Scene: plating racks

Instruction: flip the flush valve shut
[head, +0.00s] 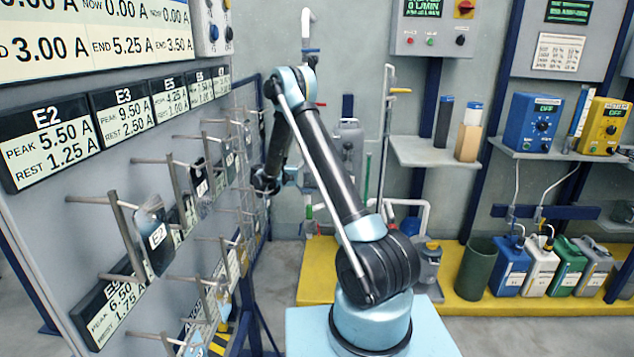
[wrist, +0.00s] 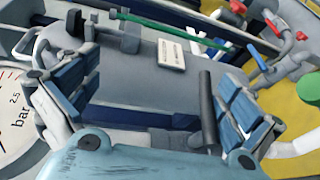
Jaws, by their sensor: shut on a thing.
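In the wrist view my gripper (wrist: 152,95) shows its two blue-padded fingers at left and right, spread wide. A dark bar-like handle (wrist: 207,108) lies between them, close against the right finger. It looks like the flush valve's lever, but I cannot be sure. A grey rounded body (wrist: 135,75) with a small white label lies behind the fingers. In the head view my arm bends over and down beside the rack.
A rack panel with pegs and label plates (head: 48,140) stands close at left. Red-handled fittings (wrist: 302,36) and a blue handle (wrist: 258,55) are at the right in the wrist view. A pressure gauge (wrist: 15,110) is at left. A yellow ledge (head: 500,300) carries several canisters.

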